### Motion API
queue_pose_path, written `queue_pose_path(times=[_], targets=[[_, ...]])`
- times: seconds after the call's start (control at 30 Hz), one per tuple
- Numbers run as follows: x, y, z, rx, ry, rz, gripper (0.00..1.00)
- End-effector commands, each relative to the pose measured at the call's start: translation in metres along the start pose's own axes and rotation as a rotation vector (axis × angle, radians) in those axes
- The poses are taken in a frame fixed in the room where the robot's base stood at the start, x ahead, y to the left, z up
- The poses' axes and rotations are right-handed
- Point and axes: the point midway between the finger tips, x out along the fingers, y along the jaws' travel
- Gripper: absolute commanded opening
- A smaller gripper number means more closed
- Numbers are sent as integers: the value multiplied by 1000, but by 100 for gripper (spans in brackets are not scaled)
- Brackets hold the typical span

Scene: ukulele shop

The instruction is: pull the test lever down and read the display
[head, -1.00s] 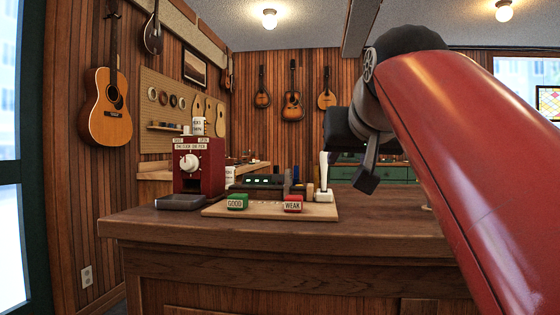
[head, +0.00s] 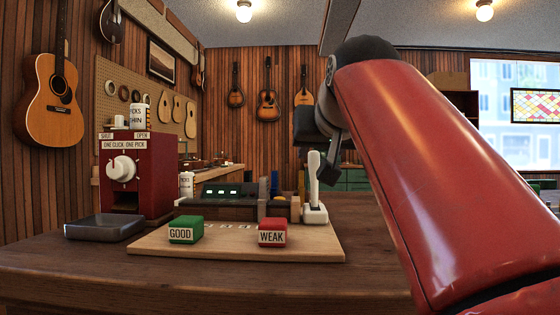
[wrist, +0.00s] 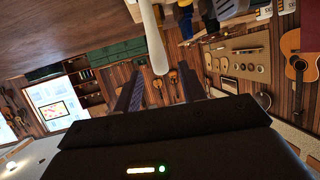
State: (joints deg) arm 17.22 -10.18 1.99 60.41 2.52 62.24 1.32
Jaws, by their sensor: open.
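The test lever (head: 313,178) is white and stands upright on a white base at the right end of the bench devices. The display (head: 222,190) is on a low dark unit left of the lever, with small lit green marks too small to read. My gripper (head: 328,172) is just right of the lever's top in the head view, partly hidden by my arm. In the wrist view my gripper (wrist: 160,70) is open and empty, and the lever's rounded tip (wrist: 158,55) appears between its fingertips. I cannot tell whether they touch.
A green GOOD block (head: 185,231) and a red WEAK block (head: 272,233) sit on a light wooden board (head: 225,247). A red dispenser (head: 138,180) with a white knob and a dark tray (head: 104,227) stand at left. The counter front is clear.

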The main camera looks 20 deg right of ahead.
Motion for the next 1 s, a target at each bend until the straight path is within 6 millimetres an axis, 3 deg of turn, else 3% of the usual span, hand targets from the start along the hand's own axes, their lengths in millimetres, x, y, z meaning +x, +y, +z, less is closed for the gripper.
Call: queue_pose_path(times=[0.1, 0.3, 0.67, 1.0], targets=[[22, 0, 1, 0, -3, 1, 41], [45, 0, 0, 0, 0, 1, 41], [51, 0, 0, 0, 0, 0, 41], [50, 0, 0, 0, -1, 0, 0]])
